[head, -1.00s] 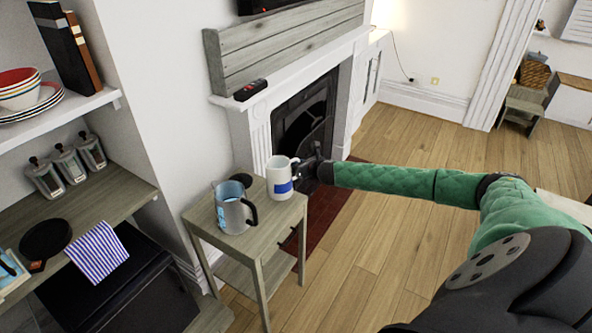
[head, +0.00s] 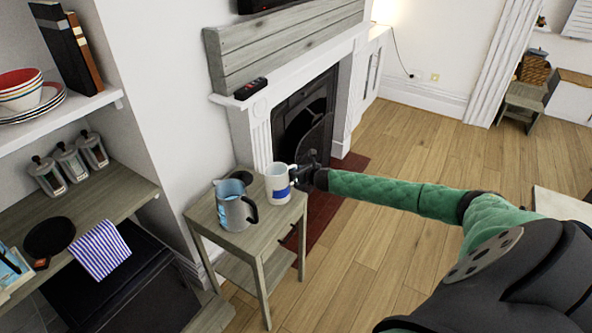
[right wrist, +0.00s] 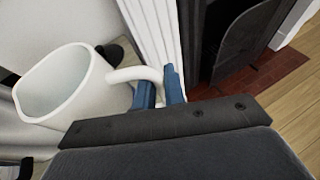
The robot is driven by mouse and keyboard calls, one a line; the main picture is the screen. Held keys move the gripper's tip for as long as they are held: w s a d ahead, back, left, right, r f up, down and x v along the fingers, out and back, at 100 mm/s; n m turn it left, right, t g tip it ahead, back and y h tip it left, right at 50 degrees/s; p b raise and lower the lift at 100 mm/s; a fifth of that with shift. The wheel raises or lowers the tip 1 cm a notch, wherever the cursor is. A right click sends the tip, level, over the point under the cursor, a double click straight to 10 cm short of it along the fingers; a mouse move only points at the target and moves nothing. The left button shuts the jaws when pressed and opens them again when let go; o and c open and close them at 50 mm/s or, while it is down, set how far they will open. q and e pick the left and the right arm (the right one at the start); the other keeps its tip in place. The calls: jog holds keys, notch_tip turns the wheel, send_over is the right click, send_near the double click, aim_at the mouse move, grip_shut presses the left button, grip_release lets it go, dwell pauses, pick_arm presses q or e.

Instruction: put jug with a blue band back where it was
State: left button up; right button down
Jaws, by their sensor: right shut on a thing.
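The white jug with a blue band (head: 277,184) is at the back right of the small grey-wood side table (head: 246,243) in the head view. My right gripper (head: 298,176) is shut on its handle from the right. I cannot tell whether its base touches the tabletop. In the right wrist view the jug (right wrist: 68,88) is at the left, its open mouth showing, with its handle between the blue fingertips (right wrist: 160,88). My left gripper is not in view.
A grey-blue jug with a black handle (head: 235,208) stands on the same table, close to the left of the white jug. The fireplace (head: 304,120) is just behind. Shelves with canisters (head: 72,162) are at the left. Wooden floor (head: 400,240) lies open at the right.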

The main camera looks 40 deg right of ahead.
jog(key=c, duration=1.8)
grip_release()
jog(key=shift+f, duration=0.1)
jog(key=o, duration=0.3)
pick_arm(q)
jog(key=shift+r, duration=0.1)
